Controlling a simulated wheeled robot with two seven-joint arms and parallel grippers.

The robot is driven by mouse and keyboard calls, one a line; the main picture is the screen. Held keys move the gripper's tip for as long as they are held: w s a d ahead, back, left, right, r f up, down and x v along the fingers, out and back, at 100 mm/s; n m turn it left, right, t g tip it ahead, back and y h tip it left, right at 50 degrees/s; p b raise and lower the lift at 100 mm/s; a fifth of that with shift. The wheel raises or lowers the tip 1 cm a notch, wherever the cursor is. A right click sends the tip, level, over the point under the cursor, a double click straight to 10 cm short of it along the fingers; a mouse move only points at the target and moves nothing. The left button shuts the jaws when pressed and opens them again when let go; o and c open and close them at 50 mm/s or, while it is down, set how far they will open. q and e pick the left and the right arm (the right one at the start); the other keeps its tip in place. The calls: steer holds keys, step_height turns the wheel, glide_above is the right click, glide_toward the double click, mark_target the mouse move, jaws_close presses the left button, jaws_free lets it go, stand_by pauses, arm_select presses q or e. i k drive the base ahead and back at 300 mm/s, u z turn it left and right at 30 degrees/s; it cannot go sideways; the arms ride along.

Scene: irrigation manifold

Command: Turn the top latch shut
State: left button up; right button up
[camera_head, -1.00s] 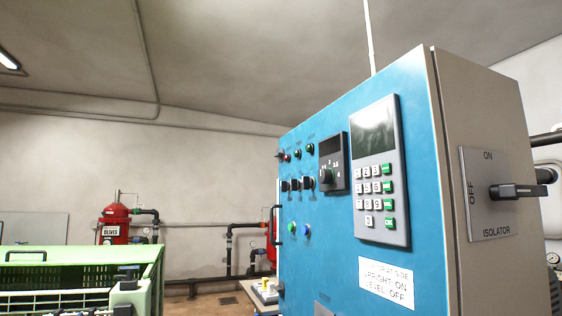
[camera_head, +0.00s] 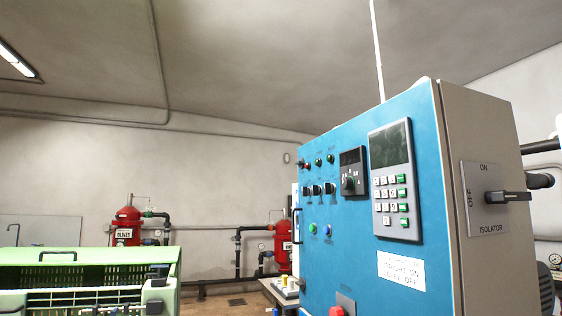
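A blue control cabinet (camera_head: 345,232) with a grey side stands at the right. A small dark fitting (camera_head: 300,163) sits at the upper left edge of its front and may be the top latch; it is too small to tell its position. A black upright handle (camera_head: 296,222) is lower on the same edge. Neither of my grippers shows in the head view.
A black isolator handle (camera_head: 508,196) juts from the cabinet's right side, lying level. A keypad panel (camera_head: 395,180) and a selector knob (camera_head: 349,184) are on the front. A green crate (camera_head: 90,257) stands at lower left. Red tanks (camera_head: 125,226) and pipes line the back wall.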

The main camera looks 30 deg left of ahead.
mark_target(301, 163)
steer(key=k, duration=0.15)
steer(key=z, duration=3.35)
steer(key=k, duration=2)
steer(key=u, duration=1.1)
